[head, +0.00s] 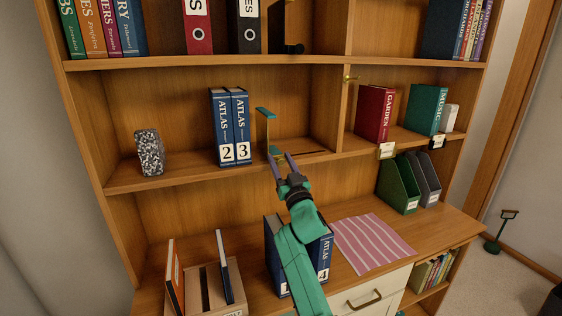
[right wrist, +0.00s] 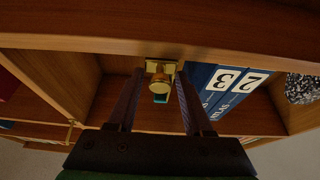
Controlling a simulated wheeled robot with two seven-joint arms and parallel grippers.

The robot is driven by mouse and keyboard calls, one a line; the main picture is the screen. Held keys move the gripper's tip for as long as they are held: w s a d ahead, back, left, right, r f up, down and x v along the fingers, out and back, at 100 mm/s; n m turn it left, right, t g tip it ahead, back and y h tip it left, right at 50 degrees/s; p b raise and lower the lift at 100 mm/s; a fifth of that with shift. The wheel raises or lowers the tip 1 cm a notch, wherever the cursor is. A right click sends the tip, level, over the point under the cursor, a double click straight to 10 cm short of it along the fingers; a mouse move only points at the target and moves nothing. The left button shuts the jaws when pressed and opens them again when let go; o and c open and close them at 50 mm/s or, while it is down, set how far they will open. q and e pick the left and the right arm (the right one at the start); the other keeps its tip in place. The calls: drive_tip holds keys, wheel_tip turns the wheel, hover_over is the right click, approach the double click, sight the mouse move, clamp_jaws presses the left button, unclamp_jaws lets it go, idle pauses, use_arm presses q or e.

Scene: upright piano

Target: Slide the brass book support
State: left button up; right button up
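The brass book support (head: 268,132) stands on the middle shelf, to the right of the blue atlas volumes 2 and 3 (head: 231,126). It has a thin upright plate with a teal top edge. In the right wrist view a round brass knob (right wrist: 158,80) shows on its brass plate (right wrist: 161,65). My right gripper (head: 282,157) is at the shelf's front edge, in front of the support. In the right wrist view its two fingers stand apart, one on each side of the knob; I cannot tell whether they touch it. My left gripper is out of view.
A speckled block (head: 149,152) stands at the shelf's left. A wooden divider (head: 342,110) with a brass catch closes the bay on the right. Below, atlas volumes 1 and 4 stand on the desk beside a striped cloth (head: 372,243). The shelf right of the support is clear.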

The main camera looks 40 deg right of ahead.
clamp_jaws()
idle(1.2)
